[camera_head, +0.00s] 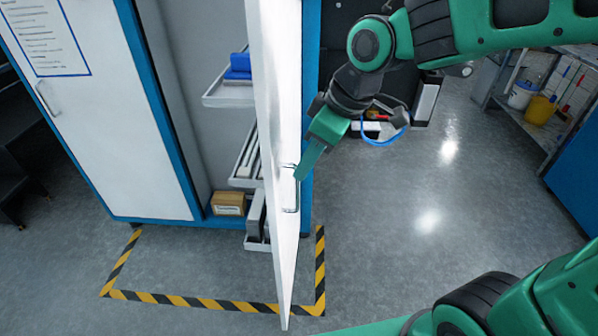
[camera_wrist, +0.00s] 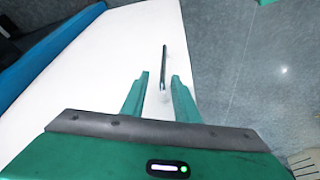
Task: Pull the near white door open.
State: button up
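The near white door (camera_head: 278,130) stands swung out from the cabinet, seen nearly edge-on in the head view. Its white face (camera_wrist: 100,70) fills much of the left and middle of the wrist view. Its slim metal handle (camera_head: 291,200) is on the side facing my arm; in the wrist view the handle (camera_wrist: 164,58) is a bar just ahead of and between my fingers. My gripper (camera_head: 298,177) is at the handle's upper part. In the wrist view my gripper (camera_wrist: 160,77) has its fingers apart, with gaps beside the bar. Contact with the handle cannot be told.
The blue-framed cabinet (camera_head: 160,110) shows shelves with a blue item (camera_head: 238,66) and a cardboard box (camera_head: 228,203). Its other white door (camera_head: 100,130) is closed. Striped floor tape (camera_head: 180,300) lies before it. Grey floor is clear at right, below a shelf rack with a yellow bucket (camera_head: 540,110).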

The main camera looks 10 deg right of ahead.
jog(key=shift+v, duration=2.25)
jog(key=shift+w, duration=0.1)
jog(key=s+d+f+m+h, duration=0.2)
jog(key=d+m, duration=0.3)
jog(key=d, duration=0.4)
jog(key=s+d+f+m+h, duration=0.1)
jog(key=s+d+f+m, duration=0.25)
jog(key=d, duration=0.65)
jog(key=s+d+f+m+g, duration=0.2)
jog(key=s+d+f+m, duration=0.1)
jog(key=s+d+m, duration=0.6)
jog(key=shift+s+d+g+h, duration=0.3)
jog(key=shift+s+d+g, duration=0.15)
jog(key=shift+s, duration=0.55)
